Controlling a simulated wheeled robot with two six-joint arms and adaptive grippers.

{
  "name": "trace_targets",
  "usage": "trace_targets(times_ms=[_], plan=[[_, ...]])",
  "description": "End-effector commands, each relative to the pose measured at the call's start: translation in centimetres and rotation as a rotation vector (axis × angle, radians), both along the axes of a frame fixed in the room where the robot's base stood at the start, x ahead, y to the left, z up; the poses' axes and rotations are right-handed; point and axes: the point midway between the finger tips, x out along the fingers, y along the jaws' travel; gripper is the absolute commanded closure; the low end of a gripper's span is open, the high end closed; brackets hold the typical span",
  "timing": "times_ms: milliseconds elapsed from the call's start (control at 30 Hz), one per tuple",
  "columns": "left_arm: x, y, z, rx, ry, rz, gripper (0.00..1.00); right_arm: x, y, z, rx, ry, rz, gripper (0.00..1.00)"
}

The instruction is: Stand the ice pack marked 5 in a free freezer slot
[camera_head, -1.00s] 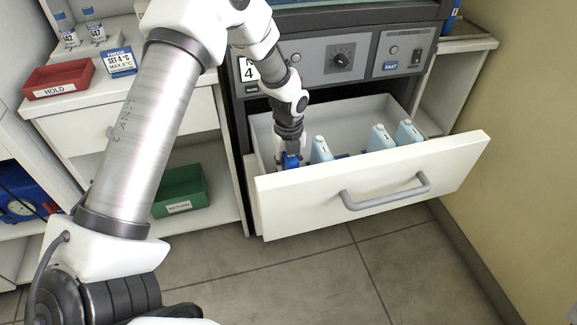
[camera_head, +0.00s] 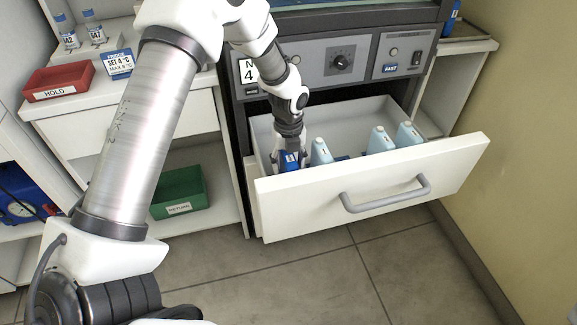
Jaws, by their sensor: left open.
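The freezer drawer (camera_head: 370,200) is pulled out, with its white front and grey handle towards me. My left gripper (camera_head: 289,160) reaches down into its left end and is open. A blue ice pack (camera_head: 290,163) stands between or just under its fingers; its number cannot be read. Light blue packs stand upright to the right: one (camera_head: 320,152) close beside the gripper, and two more (camera_head: 380,140) (camera_head: 407,135) farther right. The drawer floor is mostly hidden by the front panel. My right gripper is not in view.
The control panel (camera_head: 340,62) with a dial is above the drawer. A green RETURN bin (camera_head: 180,193) is on the shelf below. A wall (camera_head: 525,130) bounds the right side.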

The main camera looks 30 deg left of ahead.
Motion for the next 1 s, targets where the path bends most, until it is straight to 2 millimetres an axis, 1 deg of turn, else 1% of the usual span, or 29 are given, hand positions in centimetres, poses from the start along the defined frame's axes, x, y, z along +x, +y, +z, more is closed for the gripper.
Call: trace_targets(times_ms=[33, 200, 300, 400, 533, 1000], plan=[[0.1, 0.0, 1.6, 0.000, -0.005, 0.000, 0.42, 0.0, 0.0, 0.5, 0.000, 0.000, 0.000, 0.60], [0.1, 0.0, 6.2, 0.000, -0.005, 0.001, 0.42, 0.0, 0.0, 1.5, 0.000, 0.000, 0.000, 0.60], [0.1, 0.0, 8.3, 0.000, -0.003, 0.000, 0.42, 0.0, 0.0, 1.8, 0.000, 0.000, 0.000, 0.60], [0.1, 0.0, 9.6, 0.000, -0.001, 0.000, 0.42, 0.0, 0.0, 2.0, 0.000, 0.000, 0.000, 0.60], [0.0, 0.0, 10.1, 0.000, 0.000, -0.001, 0.42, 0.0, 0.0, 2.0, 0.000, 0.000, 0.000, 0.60], [0.0, 0.0, 10.0, 0.000, 0.000, 0.000, 0.42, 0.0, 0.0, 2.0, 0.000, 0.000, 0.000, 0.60]])
